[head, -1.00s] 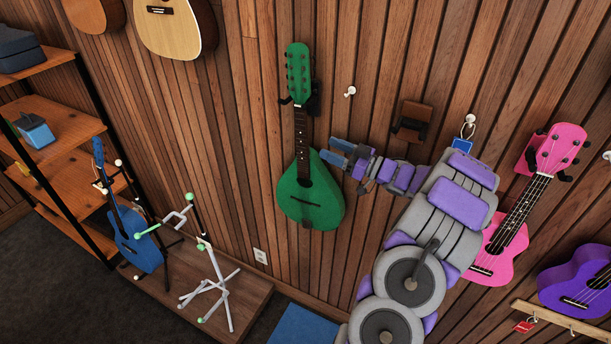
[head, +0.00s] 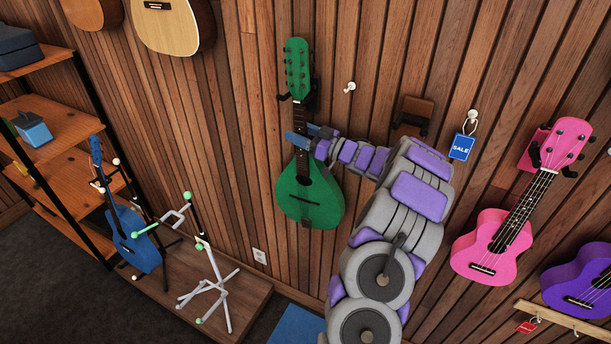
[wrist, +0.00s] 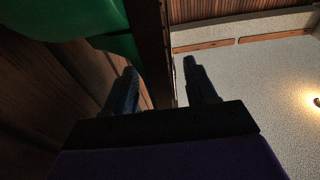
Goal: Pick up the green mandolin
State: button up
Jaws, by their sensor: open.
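The green mandolin (head: 309,200) hangs upright on the wood-slat wall in the head view. Its headstock (head: 297,68) sits at a dark wall hook (head: 313,98). My gripper (head: 300,138) is at the lower neck, just above the body, with its blue fingers reaching across the neck. In the wrist view my gripper (wrist: 160,85) is open, with the dark neck (wrist: 152,45) between its two fingers. Part of the green body (wrist: 85,22) shows at the upper left there. I cannot tell whether either finger touches the neck.
A pink ukulele (head: 493,246) and a purple one (head: 580,283) are to the right. A blue sale tag (head: 461,147) hangs right of my arm. An empty wooden hanger (head: 413,115) is behind the arm. A blue guitar (head: 137,240) and white stand (head: 215,280) are lower left.

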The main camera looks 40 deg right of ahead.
jog(key=shift+w, duration=0.35)
jog(key=shift+d, duration=0.25)
jog(key=shift+w+a+r, duration=0.1)
jog(key=shift+a+r, duration=0.05)
jog(key=shift+a, duration=0.25)
jog(key=c, duration=0.4)
jog(key=shift+d, duration=0.15)
grip_shut()
